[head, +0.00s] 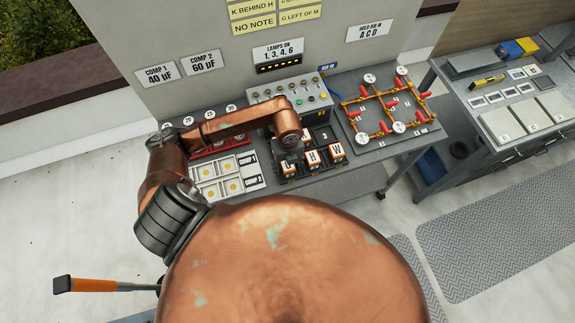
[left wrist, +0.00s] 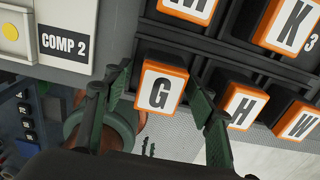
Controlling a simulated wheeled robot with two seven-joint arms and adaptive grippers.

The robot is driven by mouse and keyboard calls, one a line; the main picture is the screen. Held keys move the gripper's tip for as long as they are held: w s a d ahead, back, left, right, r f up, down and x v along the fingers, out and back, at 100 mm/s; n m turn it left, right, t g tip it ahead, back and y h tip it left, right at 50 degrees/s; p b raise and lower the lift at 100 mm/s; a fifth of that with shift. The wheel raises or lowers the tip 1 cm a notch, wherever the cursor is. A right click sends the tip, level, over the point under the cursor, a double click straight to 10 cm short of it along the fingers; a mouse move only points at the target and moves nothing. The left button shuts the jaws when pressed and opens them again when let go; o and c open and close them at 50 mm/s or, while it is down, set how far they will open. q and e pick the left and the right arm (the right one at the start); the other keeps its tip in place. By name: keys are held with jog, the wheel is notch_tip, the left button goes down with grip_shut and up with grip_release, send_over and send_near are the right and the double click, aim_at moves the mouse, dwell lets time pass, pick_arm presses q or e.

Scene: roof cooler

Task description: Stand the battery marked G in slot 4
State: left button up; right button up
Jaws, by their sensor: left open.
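The battery marked G (left wrist: 160,88) is a dark block with an orange-edged white label, at the front left corner of the battery rack. It also shows in the head view (head: 288,169), partly under my arm. My left gripper (left wrist: 160,77) is open, with one green finger on each side of G; neither clearly presses on it. In the head view the left gripper (head: 289,158) is low over the rack and partly hidden by its wrist. The battery marked H (left wrist: 242,106) is just right of G. I cannot make out which slot is 4. My right gripper is not in view.
The battery marked W (left wrist: 302,122) stands right of H; batteries K (left wrist: 294,26) and M (left wrist: 190,7) are behind. The COMP 2 tray (left wrist: 65,43) lies close left of G. A board with red-and-copper pipework (head: 385,105) is to the right. A control box (head: 290,92) stands behind.

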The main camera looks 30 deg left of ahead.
pick_arm(q)
notch_tip(320, 180, up, 12)
jog(key=shift+r, duration=0.15)
dwell(0.3)
